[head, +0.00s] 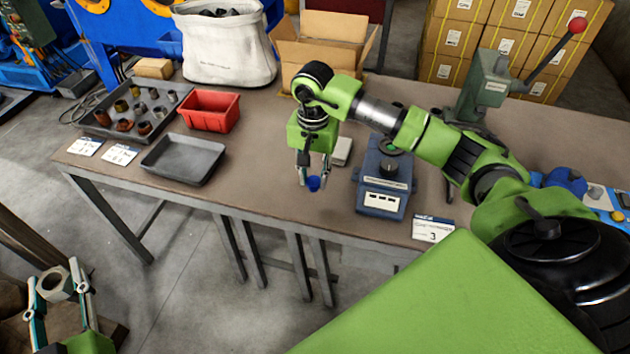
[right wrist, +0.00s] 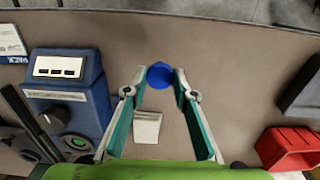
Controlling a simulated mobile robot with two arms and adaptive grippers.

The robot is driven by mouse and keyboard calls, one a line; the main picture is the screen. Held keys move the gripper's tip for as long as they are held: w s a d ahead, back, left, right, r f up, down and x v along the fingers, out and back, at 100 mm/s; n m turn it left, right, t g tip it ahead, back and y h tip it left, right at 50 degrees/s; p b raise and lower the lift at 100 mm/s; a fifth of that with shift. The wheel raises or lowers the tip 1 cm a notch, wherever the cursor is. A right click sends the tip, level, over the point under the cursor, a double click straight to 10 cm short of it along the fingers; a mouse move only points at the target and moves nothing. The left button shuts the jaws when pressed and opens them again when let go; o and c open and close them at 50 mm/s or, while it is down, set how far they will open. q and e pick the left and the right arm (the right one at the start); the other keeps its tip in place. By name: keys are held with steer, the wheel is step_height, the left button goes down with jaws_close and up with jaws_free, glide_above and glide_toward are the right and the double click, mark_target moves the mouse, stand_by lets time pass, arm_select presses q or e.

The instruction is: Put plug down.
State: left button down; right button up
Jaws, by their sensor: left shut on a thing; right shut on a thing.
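The blue plug (head: 314,184) is held at the fingertips of my right gripper (head: 314,174), near the front edge of the table (head: 270,200). In the right wrist view the plug (right wrist: 160,75) shows as a round blue piece between the two fingertips of the right gripper (right wrist: 160,78). I cannot tell whether the plug touches the tabletop. My left gripper (head: 58,280) is low at the left, away from the table, shut on a grey hollow metal fitting (head: 54,284).
A dark empty tray (head: 184,158), a red bin (head: 209,110) and a tray of fittings (head: 112,130) lie left. Tabletop between the dark tray and plug is clear.

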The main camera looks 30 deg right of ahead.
mark_target(315, 177)
steer(key=shift+w+d+f, duration=0.25)
steer(key=shift+f, duration=0.2)
step_height(315, 177, down, 3)
steer(key=shift+d+f+p, duration=0.1)
steer(key=shift+d+p, duration=0.05)
steer(key=shift+p, duration=0.6)
steer(key=shift+w+f, duration=0.1)
steer(key=shift+f, duration=0.2)
steer(key=o, duration=1.1)
